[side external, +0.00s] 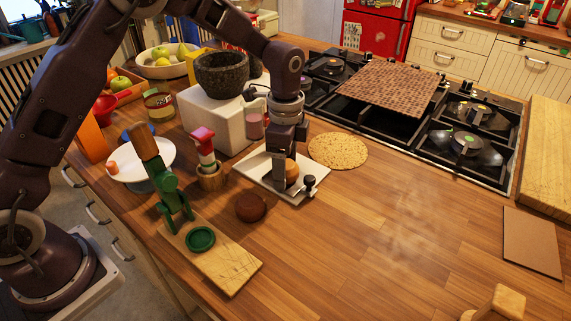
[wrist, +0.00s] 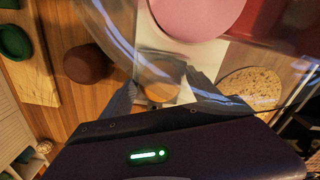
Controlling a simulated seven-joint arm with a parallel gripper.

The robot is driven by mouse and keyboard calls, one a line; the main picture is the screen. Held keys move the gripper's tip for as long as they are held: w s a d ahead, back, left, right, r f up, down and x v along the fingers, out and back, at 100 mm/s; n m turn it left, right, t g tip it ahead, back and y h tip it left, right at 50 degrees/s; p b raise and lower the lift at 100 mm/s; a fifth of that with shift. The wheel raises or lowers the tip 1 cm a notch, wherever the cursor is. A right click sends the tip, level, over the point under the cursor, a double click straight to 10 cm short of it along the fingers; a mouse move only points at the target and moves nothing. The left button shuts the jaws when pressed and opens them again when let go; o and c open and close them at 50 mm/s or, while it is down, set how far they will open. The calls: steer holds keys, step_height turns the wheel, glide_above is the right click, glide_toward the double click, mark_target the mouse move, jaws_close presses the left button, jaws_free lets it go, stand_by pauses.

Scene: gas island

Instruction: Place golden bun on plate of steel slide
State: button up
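The golden bun (side external: 292,172) rests on the flat plate of the steel slide (side external: 310,168), a pale tray with a black knob at its front right corner. My gripper (side external: 284,178) points down over the plate, with its fingers low beside the bun and partly covering it. In the wrist view the bun (wrist: 160,94) lies between the two fingertips (wrist: 160,80), with a visible gap on each side. The fingers look open and apart from the bun.
A dark brown bun (side external: 250,208) sits on the counter left of the slide. A green press on a wooden board (side external: 225,262) stands further left. A flatbread (side external: 338,150) lies right of the slide, before the gas hob (side external: 460,145).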

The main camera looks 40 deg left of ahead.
step_height(320, 180, up, 12)
steer(key=shift+r, duration=0.2)
stand_by(0.4)
steer(key=s+a+r+n, duration=0.2)
steer(key=s+r+n, duration=0.1)
steer(key=s+r, duration=0.5)
steer(key=s+a+r+n+h, duration=0.15)
steer(key=s+n, duration=0.45)
steer(key=s, duration=1.4)
steer(key=a+f+n+t, duration=0.1)
steer(key=t, duration=0.1)
steer(key=s+a+f+n+t+y, duration=0.1)
steer(key=n, duration=0.1)
steer(key=a+f+n+t, duration=0.1)
steer(key=t, duration=0.1)
steer(key=shift+s+a+n+t+y, duration=0.15)
steer(key=shift+a+n+t+y, duration=0.05)
steer(key=shift+n+t+y, duration=0.1)
